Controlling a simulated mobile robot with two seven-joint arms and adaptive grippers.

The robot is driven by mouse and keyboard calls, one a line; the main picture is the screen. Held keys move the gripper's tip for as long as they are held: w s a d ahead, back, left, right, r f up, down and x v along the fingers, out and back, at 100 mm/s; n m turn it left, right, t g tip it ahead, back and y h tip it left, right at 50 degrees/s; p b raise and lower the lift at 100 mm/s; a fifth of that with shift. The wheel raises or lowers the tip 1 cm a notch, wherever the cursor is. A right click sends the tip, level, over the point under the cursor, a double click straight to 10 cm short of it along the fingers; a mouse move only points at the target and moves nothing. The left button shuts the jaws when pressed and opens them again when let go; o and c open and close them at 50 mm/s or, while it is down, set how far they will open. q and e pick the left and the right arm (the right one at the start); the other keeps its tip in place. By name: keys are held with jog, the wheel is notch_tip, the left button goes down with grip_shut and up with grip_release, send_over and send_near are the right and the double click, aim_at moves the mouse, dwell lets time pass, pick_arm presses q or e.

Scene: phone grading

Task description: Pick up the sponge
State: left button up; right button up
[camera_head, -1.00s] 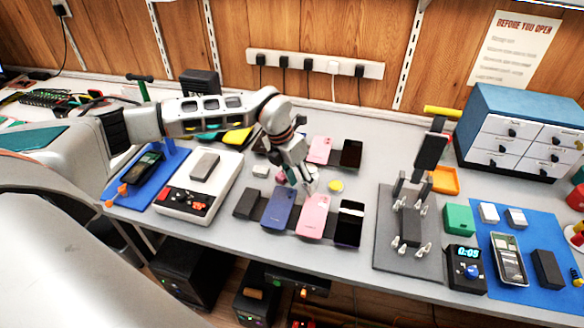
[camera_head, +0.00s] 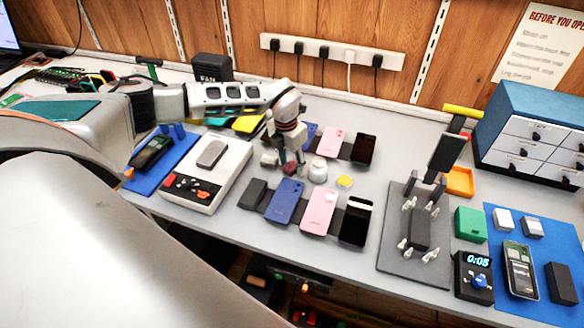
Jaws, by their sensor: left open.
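No object is plainly a sponge. A small round yellow-topped piece (camera_head: 344,182) lies on the grey table right of my left gripper, and I cannot tell whether it is the sponge. My left gripper (camera_head: 286,168) is open and points down behind the front row of phones. A small pale, pinkish lump (camera_head: 269,160) is close beside its fingers on the left. I cannot tell whether they touch. A white jar (camera_head: 318,170) stands just right of the fingers. My right gripper is not in view.
Two rows of phones flank the gripper, including a blue phone (camera_head: 285,201) and a pink phone (camera_head: 320,210). A white device (camera_head: 207,174) stands left. A grey stand (camera_head: 413,240), green box (camera_head: 470,224), timer (camera_head: 473,276) and drawer cabinet (camera_head: 528,130) are right.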

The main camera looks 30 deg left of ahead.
aim_at(292, 166)
pick_arm(q)
jog(key=shift+f, duration=0.15)
jog(key=c, duration=0.9)
jog(key=shift+o, duration=0.2)
notch_tip(292, 166, up, 20)
jog(key=shift+c, duration=1)
